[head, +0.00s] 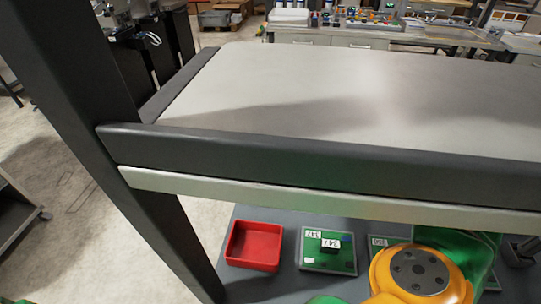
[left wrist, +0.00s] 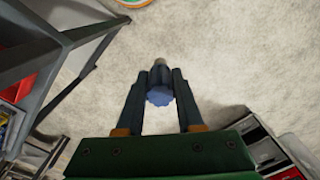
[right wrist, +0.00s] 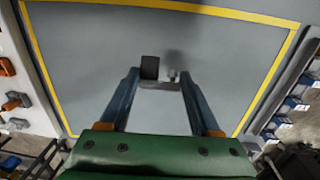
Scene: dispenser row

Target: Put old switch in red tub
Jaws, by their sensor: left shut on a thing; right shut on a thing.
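The red tub (head: 254,246) sits open on the grey table under the shelf in the head view; it looks empty. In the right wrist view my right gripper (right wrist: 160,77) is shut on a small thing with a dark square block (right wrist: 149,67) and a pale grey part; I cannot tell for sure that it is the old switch. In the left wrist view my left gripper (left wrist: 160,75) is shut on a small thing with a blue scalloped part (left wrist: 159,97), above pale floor. Neither gripper shows in the head view.
A large shelf (head: 330,152) with a dark post (head: 95,130) hangs over the table. A green panel labelled 347 (head: 318,262) lies right of the tub. The right wrist view shows a clear grey surface with a yellow border (right wrist: 225,12), with racks of parts on both sides.

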